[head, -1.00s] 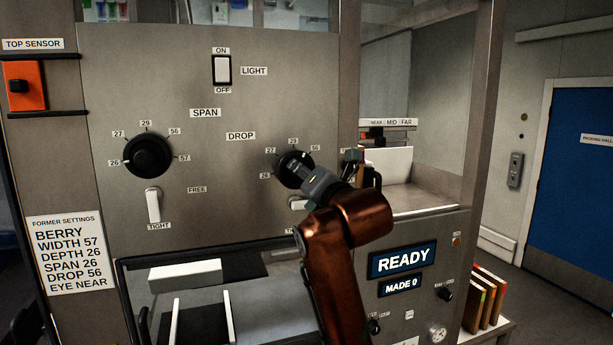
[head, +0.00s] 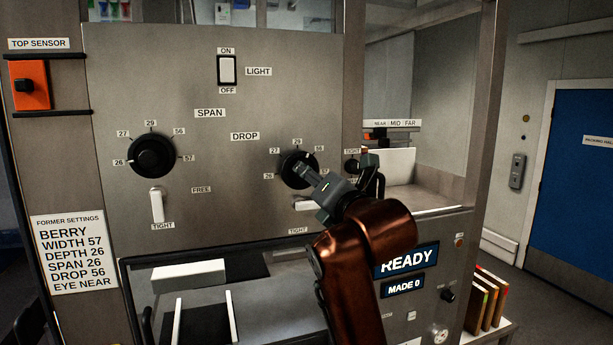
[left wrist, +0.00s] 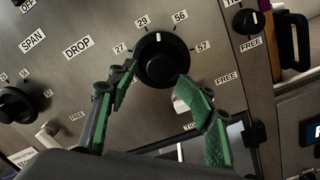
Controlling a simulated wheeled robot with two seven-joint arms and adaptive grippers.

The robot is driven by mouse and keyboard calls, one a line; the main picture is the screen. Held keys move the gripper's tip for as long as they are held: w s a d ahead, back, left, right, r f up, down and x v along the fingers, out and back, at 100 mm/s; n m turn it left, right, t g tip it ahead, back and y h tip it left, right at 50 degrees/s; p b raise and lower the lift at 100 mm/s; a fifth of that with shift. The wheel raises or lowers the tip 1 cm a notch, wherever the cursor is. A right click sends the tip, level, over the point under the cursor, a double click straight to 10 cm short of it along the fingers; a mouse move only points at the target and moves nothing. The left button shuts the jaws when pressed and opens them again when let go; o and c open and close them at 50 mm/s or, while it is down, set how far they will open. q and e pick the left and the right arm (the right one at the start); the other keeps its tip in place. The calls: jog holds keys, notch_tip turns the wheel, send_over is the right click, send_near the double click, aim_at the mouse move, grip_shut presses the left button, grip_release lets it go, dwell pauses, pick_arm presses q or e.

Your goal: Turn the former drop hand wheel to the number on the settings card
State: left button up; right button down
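The drop hand wheel (head: 297,168) is a black round knob on the grey panel, under the DROP label. In the left wrist view the wheel (left wrist: 163,60) has a white mark pointing between 29 and 56, closer to 29. My left gripper (head: 316,182) is in front of the wheel's lower right in the head view. In the left wrist view its green-padded fingers (left wrist: 157,82) are open, tips either side of the wheel's lower part; I cannot tell whether they touch it. The settings card (head: 74,254) reads DROP 56. My right gripper is out of view.
The span wheel (head: 153,156) is to the left on the same panel, with a white FREE/TIGHT lever (head: 157,204) below it. Another white lever (head: 306,206) sits just below the drop wheel, close to my gripper. The display (head: 407,259) reads READY.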

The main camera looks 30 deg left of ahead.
pick_arm(q)
jog(key=v, duration=0.7)
jog(key=shift+d, duration=0.25)
jog(key=shift+s, duration=0.1)
